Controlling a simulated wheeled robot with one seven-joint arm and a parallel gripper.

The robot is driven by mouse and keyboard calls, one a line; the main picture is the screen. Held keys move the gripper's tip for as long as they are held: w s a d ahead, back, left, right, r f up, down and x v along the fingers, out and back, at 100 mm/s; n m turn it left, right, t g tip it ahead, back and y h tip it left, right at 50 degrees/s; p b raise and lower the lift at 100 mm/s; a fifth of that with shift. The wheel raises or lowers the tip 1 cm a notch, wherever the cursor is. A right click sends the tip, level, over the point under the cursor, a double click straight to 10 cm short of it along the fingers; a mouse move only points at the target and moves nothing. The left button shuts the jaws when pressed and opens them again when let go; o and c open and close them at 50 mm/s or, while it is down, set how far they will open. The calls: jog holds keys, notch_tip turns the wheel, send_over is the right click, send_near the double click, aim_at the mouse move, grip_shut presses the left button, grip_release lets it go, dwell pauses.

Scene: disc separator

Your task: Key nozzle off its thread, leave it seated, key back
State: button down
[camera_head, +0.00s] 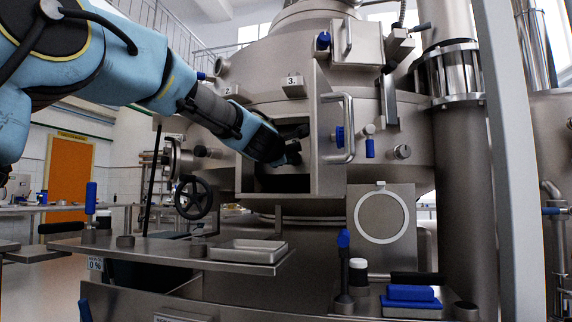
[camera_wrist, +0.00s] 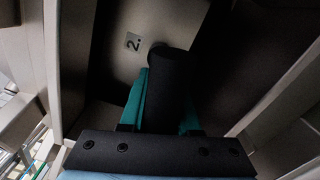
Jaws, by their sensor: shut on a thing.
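My gripper (camera_head: 288,152) reaches into an open box-shaped hatch (camera_head: 324,130) on the side of the steel separator. In the wrist view its teal fingers are shut on a thick black cylinder (camera_wrist: 172,85), which looks like the handle of the key. The cylinder points away from me toward a metal face marked "2." (camera_wrist: 128,62). A dark round end shows at its far tip, against or very near that face. I cannot tell whether it touches. The nozzle and its thread are hidden behind the handle.
The hatch walls stand close around my gripper, with a bar handle (camera_head: 348,128) on the right. Below is a steel shelf (camera_head: 190,254) with a shallow tray (camera_head: 248,250) and a blue-handled tool (camera_head: 90,198). Another blue-handled tool (camera_head: 343,240) stands at lower right.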

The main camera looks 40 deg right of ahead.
jog(key=n, duration=0.1)
jog(key=n+b, duration=0.1)
jog(key=n, duration=0.1)
jog(key=shift+a+f+b, duration=0.1)
jog(key=shift+f+b, duration=0.15)
jog(key=shift+b, duration=0.05)
jog(key=shift+n+b, duration=0.4)
jog(key=shift+n, duration=0.6)
jog(key=shift+r+n, duration=0.15)
jog(key=shift+n, duration=0.95)
jog(key=shift+s, duration=0.1)
jog(key=shift+s+a+b, duration=0.2)
jog(key=shift+a+b, duration=0.1)
jog(key=shift+a, duration=0.05)
